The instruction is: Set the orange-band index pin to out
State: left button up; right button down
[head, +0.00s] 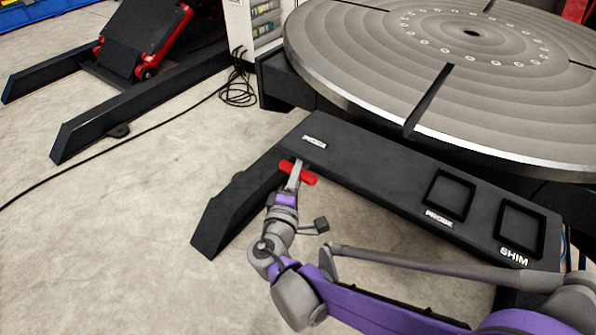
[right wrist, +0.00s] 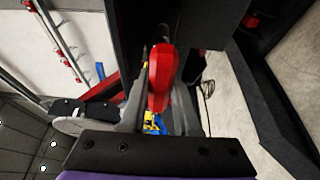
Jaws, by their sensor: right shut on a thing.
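A red T-shaped handle (head: 309,178) sticks out at the near side of the black base beam, below a small white label (head: 314,142). My right gripper (head: 294,175) is at this handle, its fingers shut on it. In the right wrist view the red handle (right wrist: 161,72) stands between the grey fingers (right wrist: 158,98). No orange band can be made out on it, and any pin shaft behind the handle is hidden. My left gripper is not in view.
The black beam (head: 390,172) carries two square recesses marked PROBE (head: 449,196) and SHIM (head: 521,230). The large round grooved table (head: 465,60) overhangs it. A black cable (head: 150,133) lies on the floor. Open floor (head: 120,240) lies to the left.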

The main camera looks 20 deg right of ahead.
jog(key=s+a+p, duration=0.1)
jog(key=s+a, duration=0.1)
jog(key=a, duration=0.1)
jog(key=shift+s+f, duration=0.1)
jog(key=shift+s, duration=0.1)
jog(key=c, duration=0.9)
grip_release()
jog(key=shift+s+a, duration=0.1)
jog(key=shift+a, duration=0.05)
jog(key=p+v, duration=0.1)
jog(key=v, duration=1)
jog(key=shift+p, duration=0.3)
